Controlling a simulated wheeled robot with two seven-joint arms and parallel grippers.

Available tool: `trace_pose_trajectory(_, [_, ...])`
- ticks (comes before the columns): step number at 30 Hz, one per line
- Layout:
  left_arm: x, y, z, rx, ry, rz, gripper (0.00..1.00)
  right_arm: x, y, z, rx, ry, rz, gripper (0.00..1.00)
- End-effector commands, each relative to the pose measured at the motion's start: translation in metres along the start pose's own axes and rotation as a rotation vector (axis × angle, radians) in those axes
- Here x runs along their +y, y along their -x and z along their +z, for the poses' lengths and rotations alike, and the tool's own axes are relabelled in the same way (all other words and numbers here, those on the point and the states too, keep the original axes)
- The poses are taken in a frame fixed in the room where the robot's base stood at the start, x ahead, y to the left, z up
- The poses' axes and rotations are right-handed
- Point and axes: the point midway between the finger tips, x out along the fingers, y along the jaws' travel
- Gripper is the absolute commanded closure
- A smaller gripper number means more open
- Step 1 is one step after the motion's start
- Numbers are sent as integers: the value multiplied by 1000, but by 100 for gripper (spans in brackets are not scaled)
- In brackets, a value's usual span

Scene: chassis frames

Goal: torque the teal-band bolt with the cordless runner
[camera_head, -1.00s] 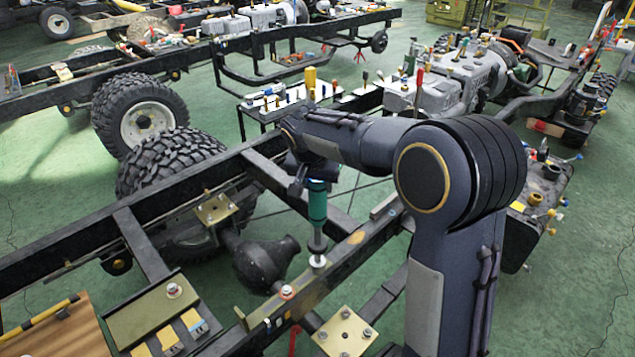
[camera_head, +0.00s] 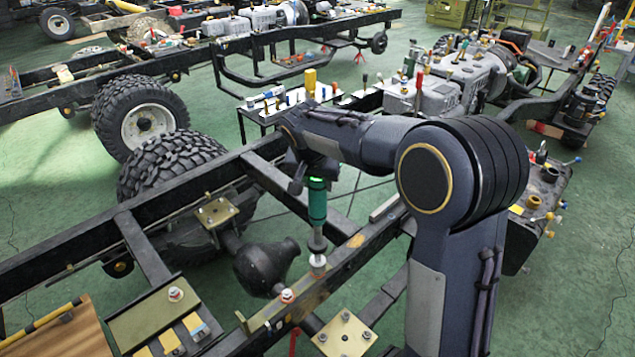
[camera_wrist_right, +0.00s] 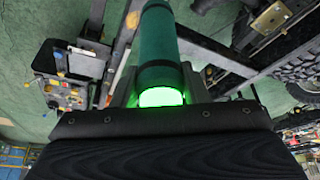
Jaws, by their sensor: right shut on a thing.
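The cordless runner (camera_head: 317,208) is a teal cylinder with a grey shaft, held upright in my right gripper (camera_head: 313,172). A green light glows at its top, and bright green at its near end in the right wrist view (camera_wrist_right: 162,97). The runner's lower end is at a pale round bolt head or washer (camera_head: 317,261) on the dark chassis rail (camera_head: 350,248); I cannot tell exactly how they meet. No teal band can be made out there. Another bolt (camera_head: 287,296) stands on the rail nearer to me. My left gripper is not in view.
A yellowish plate with several bolts (camera_head: 344,336) lies at the front. A tray with a bolt and yellow blocks (camera_head: 140,318) is at the left front. A dark axle housing (camera_head: 266,266) lies beside the rail. A big tyre (camera_head: 168,160) and a tool table (camera_head: 262,112) are behind.

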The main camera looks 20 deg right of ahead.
Motion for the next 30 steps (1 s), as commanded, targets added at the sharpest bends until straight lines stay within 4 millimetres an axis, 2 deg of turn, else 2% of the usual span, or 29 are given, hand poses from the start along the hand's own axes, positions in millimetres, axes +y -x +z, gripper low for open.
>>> trace_pose_trajectory(4, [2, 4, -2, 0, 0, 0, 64, -1, 8, -4, 5, 0, -4, 100])
trace_pose_trajectory(17, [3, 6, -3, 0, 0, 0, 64, -1, 10, -5, 5, -1, -5, 100])
trace_pose_trajectory(30, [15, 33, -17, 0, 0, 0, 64, -1, 50, -22, 6, -1, -5, 100])
